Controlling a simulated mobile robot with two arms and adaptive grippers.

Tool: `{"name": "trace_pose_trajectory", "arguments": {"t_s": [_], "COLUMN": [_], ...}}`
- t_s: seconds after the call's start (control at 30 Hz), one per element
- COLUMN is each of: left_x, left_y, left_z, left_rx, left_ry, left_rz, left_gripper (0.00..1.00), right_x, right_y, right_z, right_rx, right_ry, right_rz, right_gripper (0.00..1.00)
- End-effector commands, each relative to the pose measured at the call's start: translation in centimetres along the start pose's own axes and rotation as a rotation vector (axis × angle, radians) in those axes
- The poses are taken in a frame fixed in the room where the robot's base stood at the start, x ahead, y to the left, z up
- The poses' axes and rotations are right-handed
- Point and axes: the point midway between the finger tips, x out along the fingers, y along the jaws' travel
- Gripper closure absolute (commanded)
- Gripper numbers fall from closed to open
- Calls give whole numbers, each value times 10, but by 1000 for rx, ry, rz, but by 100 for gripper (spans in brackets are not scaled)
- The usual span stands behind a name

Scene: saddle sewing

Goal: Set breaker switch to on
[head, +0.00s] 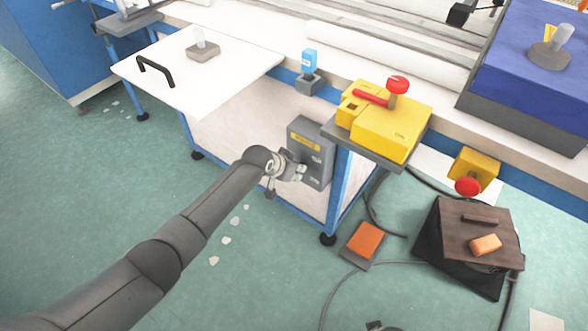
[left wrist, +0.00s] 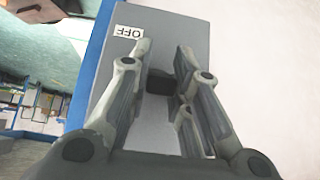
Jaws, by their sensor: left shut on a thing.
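The grey breaker box (head: 322,138) with a yellow label is fixed to the blue-framed side of the machine in the head view. My left gripper (head: 297,172) reaches its front from the left and covers part of it. In the left wrist view the box front (left wrist: 165,22) carries a white OFF label (left wrist: 128,32), seen upside down. The black breaker switch (left wrist: 160,82) lies between the fingers of my left gripper (left wrist: 163,55), which is shut on it. The fingers hide part of the switch.
A yellow control box (head: 395,130) with a red knob sits on a shelf right of the breaker box. An orange pedal (head: 365,240), cables and a dark bin (head: 455,265) stand on the floor. A white panel (head: 150,80) juts out at left. The floor lower left is mostly free.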

Motion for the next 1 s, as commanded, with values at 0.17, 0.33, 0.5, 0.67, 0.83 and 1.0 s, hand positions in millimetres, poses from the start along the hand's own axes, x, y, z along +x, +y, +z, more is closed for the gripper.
{"name": "trace_pose_trajectory", "arguments": {"t_s": [0.17,0.33,0.5,0.67,0.83,1.0], "left_x": [-1,-1,-1,0,0,-4], "left_y": [0,0,0,0,0,0], "left_z": [-2,-2,-2,-1,-1,0], "left_rx": [0,0,0,0,0,0], "left_ry": [-1,-1,-1,-2,-3,-3], "left_rz": [0,0,0,0,0,1], "left_gripper": [100,100,68,59,59,59], "right_x": [1,1,1,1,1,1], "right_y": [0,0,0,0,0,-1], "right_z": [1,1,1,1,1,1], "right_rx": [0,0,0,0,0,0], "right_ry": [-2,-2,-2,-2,-1,0], "right_rz": [0,0,0,0,0,-2], "right_gripper": [60,60,60,60,60,60]}}
